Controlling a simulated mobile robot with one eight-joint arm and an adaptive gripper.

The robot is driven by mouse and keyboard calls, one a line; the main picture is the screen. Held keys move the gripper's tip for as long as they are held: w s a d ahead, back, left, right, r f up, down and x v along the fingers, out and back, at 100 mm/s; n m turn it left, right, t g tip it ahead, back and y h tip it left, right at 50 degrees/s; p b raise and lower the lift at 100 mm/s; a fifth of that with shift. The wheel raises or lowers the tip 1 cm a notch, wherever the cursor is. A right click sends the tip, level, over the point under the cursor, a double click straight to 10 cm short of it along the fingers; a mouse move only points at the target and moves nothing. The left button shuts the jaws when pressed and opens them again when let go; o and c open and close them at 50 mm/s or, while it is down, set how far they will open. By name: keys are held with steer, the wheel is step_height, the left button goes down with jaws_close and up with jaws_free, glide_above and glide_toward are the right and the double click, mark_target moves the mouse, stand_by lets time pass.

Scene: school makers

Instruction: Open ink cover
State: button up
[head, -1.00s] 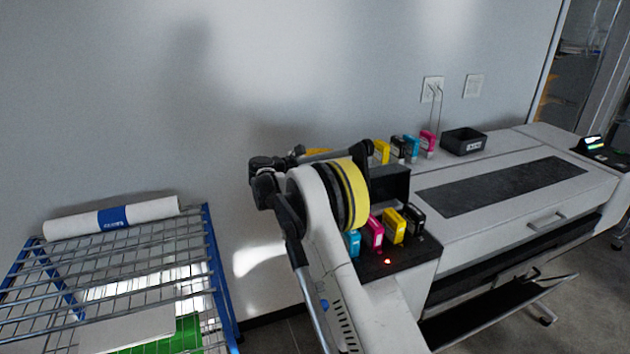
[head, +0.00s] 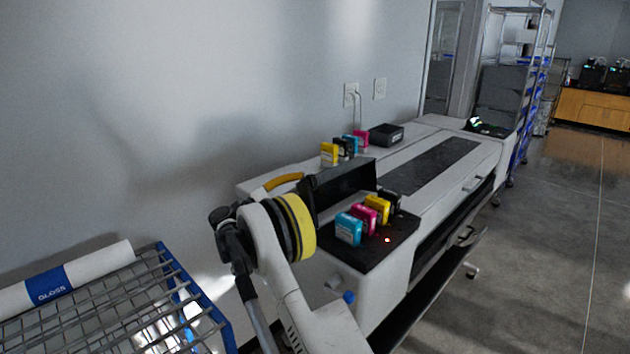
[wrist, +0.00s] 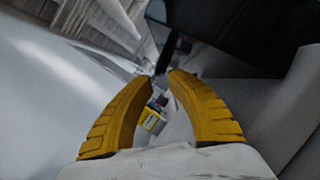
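The black ink cover (head: 345,178) stands raised on the near end of the large white printer (head: 345,285). In front of it a black bay (head: 375,250) holds a row of cyan, magenta, yellow and black cartridges (head: 370,214). My gripper shows its yellow fingers in the wrist view (wrist: 163,79); their tips are a little apart, with no held thing visible between them. In the head view a yellow finger (head: 283,182) shows behind my arm, close to the cover's rear left side. I cannot tell whether it touches the cover. A dark panel (wrist: 245,35) fills the wrist view's upper right.
More cartridges (head: 329,154) and a black tray (head: 386,135) stand on the printer's rear top. A blue wire rack (head: 165,290) with a white roll (head: 85,270) is at the lower left. The wall is close behind. Open floor (head: 560,240) lies to the right.

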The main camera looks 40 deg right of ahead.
mark_target(316, 176)
steer(key=shift+b+x, duration=0.4)
steer(key=shift+x, duration=2)
steer(key=shift+w, duration=0.1)
steer(key=shift+c, duration=0.4)
jaws_close()
